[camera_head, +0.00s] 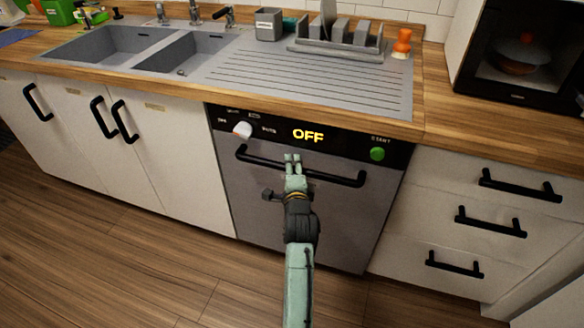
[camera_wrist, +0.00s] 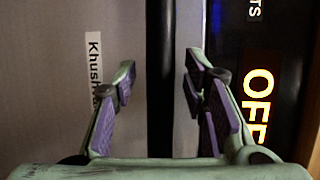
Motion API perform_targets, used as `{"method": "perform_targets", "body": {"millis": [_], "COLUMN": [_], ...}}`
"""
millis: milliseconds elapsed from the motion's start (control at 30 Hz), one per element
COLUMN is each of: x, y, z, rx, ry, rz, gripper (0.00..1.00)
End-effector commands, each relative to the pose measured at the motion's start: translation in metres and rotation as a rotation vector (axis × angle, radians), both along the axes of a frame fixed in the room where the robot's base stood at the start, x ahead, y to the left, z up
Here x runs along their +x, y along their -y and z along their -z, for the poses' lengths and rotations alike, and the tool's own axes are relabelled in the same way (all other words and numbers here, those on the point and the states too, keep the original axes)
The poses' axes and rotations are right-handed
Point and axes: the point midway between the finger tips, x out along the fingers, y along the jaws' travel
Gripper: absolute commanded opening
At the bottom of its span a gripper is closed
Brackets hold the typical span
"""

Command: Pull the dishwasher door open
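The dishwasher (camera_head: 340,228) is a grey front below the sink, with a black panel reading OFF. Its door is closed. A black bar handle (camera_head: 335,178) runs across the top of the door. My gripper (camera_head: 293,158) is at the middle of the handle in the head view. In the wrist view, my gripper (camera_wrist: 160,90) is open, with its purple-padded fingers on either side of the handle (camera_wrist: 160,75). Gaps show between the bar and both fingers. The exact depth of the fingers around the bar is hard to tell.
A dial (camera_head: 242,130) and green start button (camera_head: 377,154) sit on the panel. White cabinets (camera_head: 140,165) stand left and drawers (camera_head: 485,215) right, with black handles. The wooden floor (camera_head: 130,265) in front is clear. The sink (camera_head: 190,55) and a dish rack (camera_head: 340,45) are above.

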Motion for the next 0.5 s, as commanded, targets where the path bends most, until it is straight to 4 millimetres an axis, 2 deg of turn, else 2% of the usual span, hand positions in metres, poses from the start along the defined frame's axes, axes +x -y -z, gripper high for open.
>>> {"method": "perform_targets", "body": {"millis": [200,500], "x": [0.0003,0.0001], "y": [-0.0003,-0.0004], "z": [0.0001,0.0001], "rx": [0.000,0.000], "ry": [0.000,0.000], "rz": [-0.001,-0.001], "gripper": [0.40,0.20]}}
